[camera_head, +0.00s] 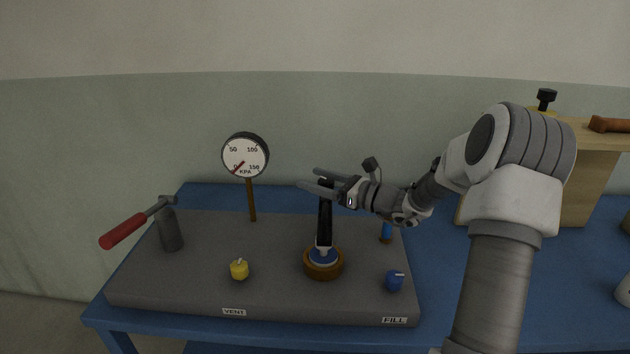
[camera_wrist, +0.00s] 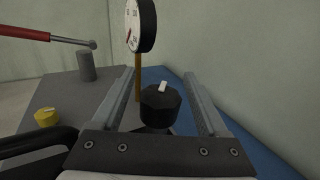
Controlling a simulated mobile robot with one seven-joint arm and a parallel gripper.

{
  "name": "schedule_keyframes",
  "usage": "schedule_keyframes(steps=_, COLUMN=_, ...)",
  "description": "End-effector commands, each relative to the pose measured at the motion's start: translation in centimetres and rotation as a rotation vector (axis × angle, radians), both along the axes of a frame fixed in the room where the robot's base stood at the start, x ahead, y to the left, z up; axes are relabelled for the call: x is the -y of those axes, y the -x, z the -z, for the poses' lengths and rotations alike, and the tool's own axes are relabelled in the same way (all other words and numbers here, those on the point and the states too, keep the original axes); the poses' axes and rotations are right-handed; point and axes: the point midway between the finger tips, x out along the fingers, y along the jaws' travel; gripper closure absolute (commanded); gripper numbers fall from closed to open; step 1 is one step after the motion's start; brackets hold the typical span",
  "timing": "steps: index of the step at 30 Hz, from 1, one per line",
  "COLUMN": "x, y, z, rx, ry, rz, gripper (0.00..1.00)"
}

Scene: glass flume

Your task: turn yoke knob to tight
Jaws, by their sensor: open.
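The yoke knob (camera_wrist: 160,108) is a black round knob with a white pointer mark on its top. In the wrist view it sits between the fingers of my gripper (camera_wrist: 173,76), closer to the left finger, with a clear gap to the right one. In the head view my gripper (camera_head: 311,178) is open, its fingers pointing left at the top of a black upright (camera_head: 324,224). The upright stands on a blue and brass round base (camera_head: 323,268). The fingers partly hide the knob there. I cannot tell whether a finger touches it.
A pressure gauge (camera_head: 245,155) on a brass stem stands behind left. A red-handled lever (camera_head: 123,231) rises from a grey post at the left. A yellow VENT knob (camera_head: 239,270) and a blue FILL knob (camera_head: 394,281) sit on the grey slab (camera_head: 190,290). A wooden stand (camera_head: 590,190) is at right.

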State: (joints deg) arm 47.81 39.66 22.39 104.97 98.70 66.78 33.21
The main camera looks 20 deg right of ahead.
Motion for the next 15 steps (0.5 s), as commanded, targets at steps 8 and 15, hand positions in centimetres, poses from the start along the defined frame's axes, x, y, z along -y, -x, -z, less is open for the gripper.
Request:
schedule_keyframes(steps=8, x=-0.23, y=-0.30, z=-0.02, rx=0.000, ry=0.000, rz=0.001, gripper=0.23)
schedule_keyframes(steps=15, x=-0.22, y=-0.28, z=-0.02, rx=0.000, ry=0.000, rz=0.000, gripper=0.56)
